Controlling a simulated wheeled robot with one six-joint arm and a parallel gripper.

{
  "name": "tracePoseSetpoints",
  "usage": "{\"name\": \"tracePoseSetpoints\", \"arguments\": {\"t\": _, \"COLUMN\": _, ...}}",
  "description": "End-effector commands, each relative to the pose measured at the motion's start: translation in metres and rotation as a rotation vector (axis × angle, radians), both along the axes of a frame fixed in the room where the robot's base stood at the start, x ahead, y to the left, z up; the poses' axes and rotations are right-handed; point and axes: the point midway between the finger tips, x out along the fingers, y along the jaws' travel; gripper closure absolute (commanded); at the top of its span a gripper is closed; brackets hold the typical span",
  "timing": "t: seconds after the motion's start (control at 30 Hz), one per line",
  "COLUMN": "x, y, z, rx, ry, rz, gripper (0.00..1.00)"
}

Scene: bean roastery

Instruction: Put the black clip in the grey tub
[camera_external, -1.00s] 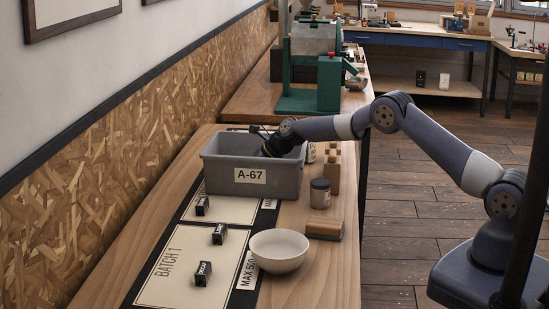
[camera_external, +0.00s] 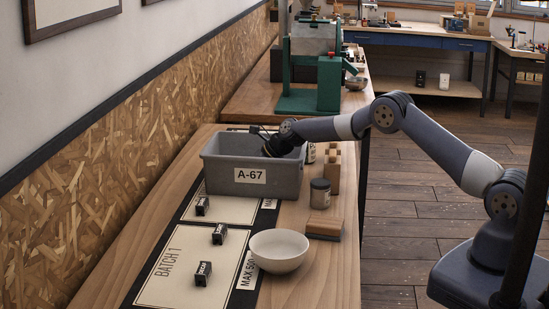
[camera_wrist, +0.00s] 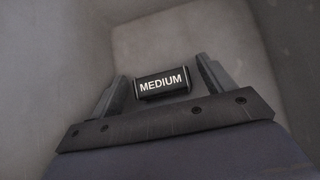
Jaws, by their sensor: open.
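The grey tub (camera_external: 225,174), labelled A-67, stands on the bench with its open top facing up. My gripper (camera_wrist: 161,72) reaches down into the tub; its fingers are hidden behind the front wall in the external view. In the wrist view its jaws are open, with a black clip (camera_wrist: 162,84) marked MEDIUM between them. Grey tub walls surround this clip, and a gap shows on its right side. I cannot tell whether it touches the left finger or how it rests on the tub floor. The external view does not show this clip.
Three similar black clips, near (camera_external: 202,205), middle (camera_external: 219,234) and front (camera_external: 203,273), lie on the black-edged mat (camera_external: 168,262). A white bowl (camera_external: 278,251), wooden block (camera_external: 324,229) and dark jar (camera_external: 320,194) stand right of it. A green machine (camera_external: 329,84) stands behind.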

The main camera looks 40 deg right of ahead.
Motion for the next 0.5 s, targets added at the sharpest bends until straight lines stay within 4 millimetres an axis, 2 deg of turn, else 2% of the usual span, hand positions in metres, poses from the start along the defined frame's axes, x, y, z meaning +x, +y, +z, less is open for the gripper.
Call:
{"name": "tracePoseSetpoints", "arguments": {"t": 0.23, "x": -0.014, "y": -0.015, "z": 0.02, "rx": 0.001, "ry": -0.001, "rz": -0.003, "gripper": 0.23}}
{"name": "tracePoseSetpoints", "arguments": {"t": 0.5, "x": -0.037, "y": -0.038, "z": 0.052, "rx": 0.0, "ry": -0.002, "rz": -0.001, "gripper": 0.23}}
